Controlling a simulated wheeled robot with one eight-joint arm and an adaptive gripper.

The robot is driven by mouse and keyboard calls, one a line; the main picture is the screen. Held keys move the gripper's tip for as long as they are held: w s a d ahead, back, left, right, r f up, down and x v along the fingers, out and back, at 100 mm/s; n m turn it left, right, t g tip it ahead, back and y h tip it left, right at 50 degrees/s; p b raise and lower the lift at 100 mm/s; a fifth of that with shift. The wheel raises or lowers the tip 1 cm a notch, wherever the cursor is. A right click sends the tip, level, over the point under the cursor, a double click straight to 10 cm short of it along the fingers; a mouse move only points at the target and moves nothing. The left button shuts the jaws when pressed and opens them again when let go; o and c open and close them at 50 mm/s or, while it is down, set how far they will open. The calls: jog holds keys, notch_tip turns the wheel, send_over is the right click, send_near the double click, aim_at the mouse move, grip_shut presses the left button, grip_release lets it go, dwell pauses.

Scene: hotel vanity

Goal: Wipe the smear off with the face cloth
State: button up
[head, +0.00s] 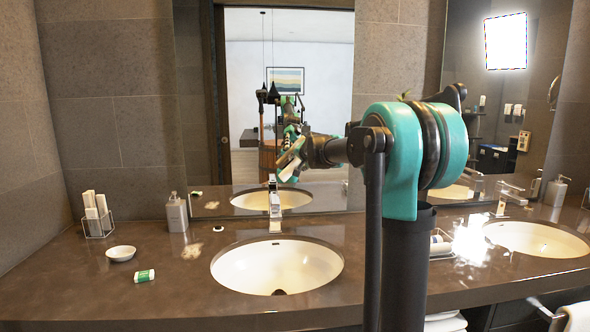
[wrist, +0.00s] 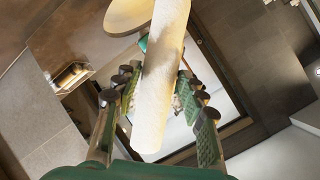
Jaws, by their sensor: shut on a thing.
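The face cloth is a white roll (wrist: 160,85) held lengthwise between the fingers of my gripper (wrist: 160,105) in the wrist view. In the head view my gripper (head: 293,158) is shut on the cloth (head: 288,172), raised above the left basin and in front of the mirror. The cloth is clear of the counter.
The left basin (head: 240,265) has a chrome tap (head: 275,208). A soap dispenser (head: 176,213), a wire holder with white rolls (head: 97,216), a white dish (head: 121,253) and a green-and-white packet (head: 145,275) stand left. Glare covers the counter near the right basin (head: 540,240).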

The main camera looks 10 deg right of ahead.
jog(key=shift+w+a+r, duration=0.1)
jog(key=shift+w+a, duration=0.05)
jog(key=shift+w, duration=0.1)
jog(key=w, duration=0.7)
jog(key=shift+w, duration=0.15)
jog(key=shift+w, duration=0.2)
dwell(0.8)
